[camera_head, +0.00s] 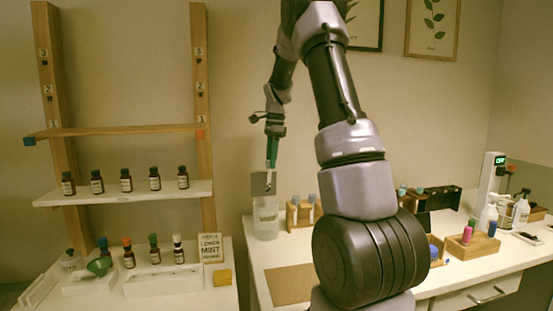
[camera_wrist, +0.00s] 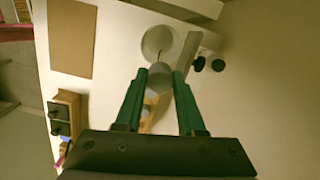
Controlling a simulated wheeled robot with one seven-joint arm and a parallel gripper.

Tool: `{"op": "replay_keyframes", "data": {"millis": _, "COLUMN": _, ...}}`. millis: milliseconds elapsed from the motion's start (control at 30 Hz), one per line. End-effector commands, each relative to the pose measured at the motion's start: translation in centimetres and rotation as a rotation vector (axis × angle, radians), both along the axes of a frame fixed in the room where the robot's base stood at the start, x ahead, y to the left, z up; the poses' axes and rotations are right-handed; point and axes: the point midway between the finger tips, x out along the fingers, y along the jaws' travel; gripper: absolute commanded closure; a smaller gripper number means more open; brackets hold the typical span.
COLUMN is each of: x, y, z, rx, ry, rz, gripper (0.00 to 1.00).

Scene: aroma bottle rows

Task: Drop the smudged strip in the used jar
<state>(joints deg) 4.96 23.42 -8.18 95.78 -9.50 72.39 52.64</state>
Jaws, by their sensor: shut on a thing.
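My gripper (camera_head: 271,163) points straight down above the left end of the right-hand counter. It is shut on a thin white strip (camera_head: 268,181) with a dark mark near its lower end. A pale translucent jar (camera_head: 266,222) stands on the counter below the strip. In the wrist view, the green fingertips (camera_wrist: 165,74) reach toward the jar's round mouth (camera_wrist: 158,36). The strip is seen nearly end-on there, and its edges are hard to make out. I cannot tell whether its tip is inside the rim.
A grey upright panel (camera_head: 257,184) is just behind the jar. A wooden holder with blue-capped bottles (camera_head: 301,213) stands to its right. A brown mat (camera_head: 289,285) lies in front. Shelves with dark bottles (camera_head: 126,181) are at left. My arm hides part of the counter.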

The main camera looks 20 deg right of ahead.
Motion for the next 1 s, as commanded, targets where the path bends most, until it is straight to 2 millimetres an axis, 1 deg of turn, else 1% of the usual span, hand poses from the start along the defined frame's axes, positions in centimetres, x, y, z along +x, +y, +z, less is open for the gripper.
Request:
{"op": "replay_keyframes", "data": {"millis": 167, "x": 0.0, "y": 0.0, "z": -0.7, "rx": -0.001, "ry": 0.002, "rz": 0.001, "gripper": 0.97}}
{"op": "replay_keyframes", "data": {"millis": 267, "x": 0.0, "y": 0.0, "z": -1.5, "rx": 0.000, "ry": 0.003, "rz": 0.001, "gripper": 0.97}}
{"op": "replay_keyframes", "data": {"millis": 1000, "x": 0.0, "y": 0.0, "z": -8.8, "rx": 0.000, "ry": 0.003, "rz": 0.002, "gripper": 0.97}}
